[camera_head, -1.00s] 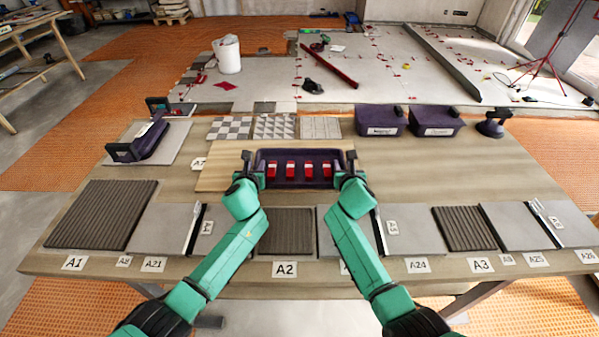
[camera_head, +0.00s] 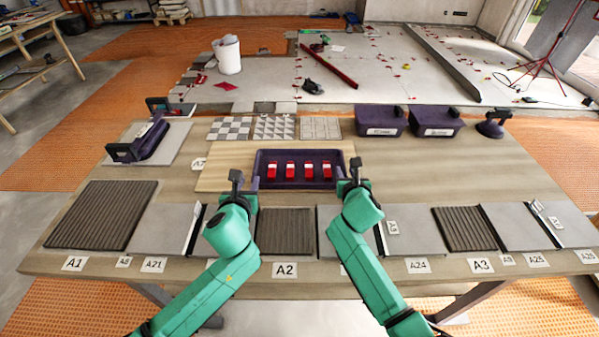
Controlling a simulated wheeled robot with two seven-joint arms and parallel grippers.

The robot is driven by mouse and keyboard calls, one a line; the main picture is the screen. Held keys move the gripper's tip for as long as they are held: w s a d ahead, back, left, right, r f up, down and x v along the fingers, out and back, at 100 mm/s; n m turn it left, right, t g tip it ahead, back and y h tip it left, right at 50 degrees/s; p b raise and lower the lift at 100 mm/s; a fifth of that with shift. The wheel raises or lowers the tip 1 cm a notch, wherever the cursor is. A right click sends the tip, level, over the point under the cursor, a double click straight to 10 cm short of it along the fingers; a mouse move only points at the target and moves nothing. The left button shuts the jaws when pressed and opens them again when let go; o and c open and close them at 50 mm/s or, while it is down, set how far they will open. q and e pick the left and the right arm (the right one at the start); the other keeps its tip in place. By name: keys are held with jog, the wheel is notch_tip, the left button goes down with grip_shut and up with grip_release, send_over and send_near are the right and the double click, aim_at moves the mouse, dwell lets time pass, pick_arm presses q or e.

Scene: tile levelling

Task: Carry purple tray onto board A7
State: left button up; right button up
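The purple tray (camera_head: 300,184) lies on the light wooden board (camera_head: 220,181), whose label at its left end seems to read A7. Several red-and-white pieces (camera_head: 308,170) stand in a row in the tray. My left gripper (camera_head: 237,178) is off the tray's left end, with a small gap between them. My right gripper (camera_head: 354,172) is close beside the tray's right end; whether it touches is unclear. The finger gaps of both grippers are too small and dark to judge. Nothing shows held in the left one.
Patterned tiles (camera_head: 273,127) lie behind the board. A purple handled tool (camera_head: 140,140) sits at the back left. Ribbed and grey tiles line the front. Bare tabletop (camera_head: 440,172) lies right of the board.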

jog(key=v, duration=0.7)
jog(key=shift+r, duration=0.1)
